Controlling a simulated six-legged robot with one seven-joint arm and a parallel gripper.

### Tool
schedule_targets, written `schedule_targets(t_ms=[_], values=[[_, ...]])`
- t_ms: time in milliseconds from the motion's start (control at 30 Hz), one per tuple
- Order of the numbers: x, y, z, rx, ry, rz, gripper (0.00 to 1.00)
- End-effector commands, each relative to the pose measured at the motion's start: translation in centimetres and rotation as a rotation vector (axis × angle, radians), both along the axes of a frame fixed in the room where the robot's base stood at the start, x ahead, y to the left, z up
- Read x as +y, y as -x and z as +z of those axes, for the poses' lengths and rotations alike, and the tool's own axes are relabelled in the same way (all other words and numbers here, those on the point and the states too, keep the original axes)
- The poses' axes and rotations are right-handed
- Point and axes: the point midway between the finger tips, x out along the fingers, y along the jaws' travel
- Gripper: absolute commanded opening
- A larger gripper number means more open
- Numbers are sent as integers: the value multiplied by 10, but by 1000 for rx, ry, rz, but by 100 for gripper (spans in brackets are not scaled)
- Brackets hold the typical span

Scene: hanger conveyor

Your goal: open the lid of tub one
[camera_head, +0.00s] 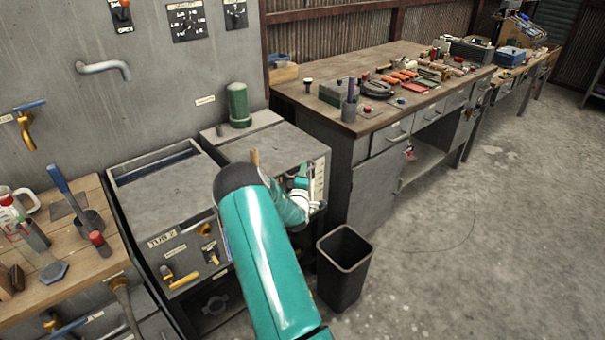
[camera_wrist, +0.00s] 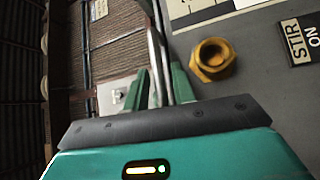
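Two grey tubs stand side by side against the wall. The left one carries a label that seems to read TUB 2 (camera_head: 160,240). The right tub has a flat grey lid (camera_head: 275,146), which looks closed; its own name label is not visible. My teal arm hides much of this tub's front. My gripper (camera_head: 305,190) is at the tub's front right corner, close to the lid's edge. In the wrist view, the green fingers (camera_wrist: 157,88) stand near thin metal bars; whether they touch or grip them is unclear.
A brass hex knob (camera_wrist: 212,60) and a STIR ON label (camera_wrist: 300,40) are on the panel in the wrist view. A black bin (camera_head: 343,262) stands on the floor right of the tub. A cluttered workbench (camera_head: 340,125) is behind. The floor to the right is open.

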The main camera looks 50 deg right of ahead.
Motion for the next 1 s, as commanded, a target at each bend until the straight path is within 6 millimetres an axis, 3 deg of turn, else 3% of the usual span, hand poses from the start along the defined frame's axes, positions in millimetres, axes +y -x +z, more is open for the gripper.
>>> schedule_targets(t_ms=[33, 100, 133, 567, 767, 1000], values=[[0, 0, 0, 0, 0, 0, 15], [0, 0, 0, 0, 0, 0, 1], [0, 0, 0, 0, 0, 0, 0], [1, -1, 12, 25, -4, 1, 0], [1, -3, 43, 102, -20, 1, 0], [-1, -14, 104, 269, -56, 4, 0]])
